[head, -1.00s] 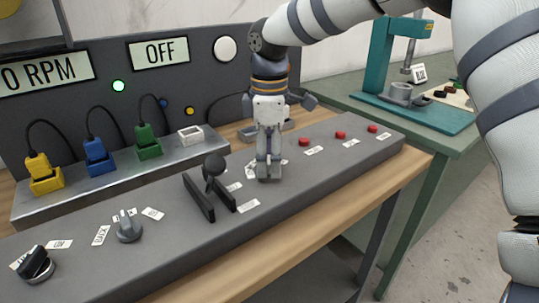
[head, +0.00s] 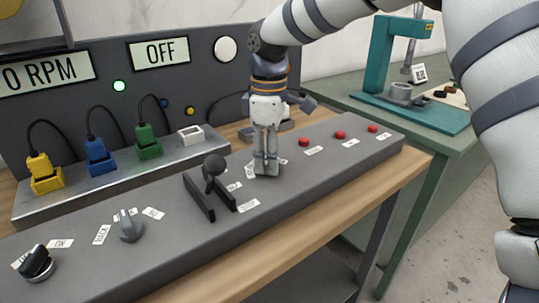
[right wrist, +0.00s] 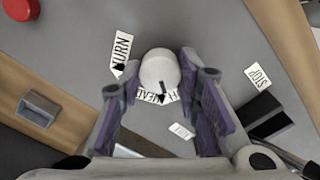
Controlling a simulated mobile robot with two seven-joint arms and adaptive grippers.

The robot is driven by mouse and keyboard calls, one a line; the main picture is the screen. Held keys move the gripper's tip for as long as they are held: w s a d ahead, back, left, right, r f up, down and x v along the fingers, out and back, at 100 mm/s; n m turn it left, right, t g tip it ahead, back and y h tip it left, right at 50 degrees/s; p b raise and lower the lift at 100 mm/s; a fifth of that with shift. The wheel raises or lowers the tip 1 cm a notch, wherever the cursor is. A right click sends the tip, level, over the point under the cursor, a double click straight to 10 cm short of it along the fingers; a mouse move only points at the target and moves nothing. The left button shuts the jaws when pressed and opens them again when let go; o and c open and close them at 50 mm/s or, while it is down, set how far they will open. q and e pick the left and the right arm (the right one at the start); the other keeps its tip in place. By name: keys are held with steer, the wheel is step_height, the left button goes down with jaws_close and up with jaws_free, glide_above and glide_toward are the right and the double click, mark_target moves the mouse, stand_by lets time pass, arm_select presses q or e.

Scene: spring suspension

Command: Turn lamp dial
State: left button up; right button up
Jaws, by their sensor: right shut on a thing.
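In the right wrist view a pale round dial (right wrist: 158,69) stands on the grey panel between my fingertips. My right gripper (head: 266,171) points down onto the middle of the panel in the head view and hides most of the dial there. In the right wrist view the fingers of this gripper (right wrist: 160,62) lie on both sides of the dial, shut on it. My left gripper is not in view.
On the grey panel (head: 330,160) stand a black-knobbed lever (head: 214,166) between two rails, a grey knob (head: 130,226), a black knob (head: 36,264) and red buttons (head: 340,135). Behind are yellow, blue and green plugs (head: 146,139). Displays read 0 RPM and OFF (head: 159,53).

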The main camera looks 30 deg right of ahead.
steer(key=m, duration=0.6)
steer(key=shift+m, duration=0.3)
stand_by(0.4)
steer(key=o, duration=1.1)
steer(key=shift+o, duration=0.2)
step_height(320, 180, up, 12)
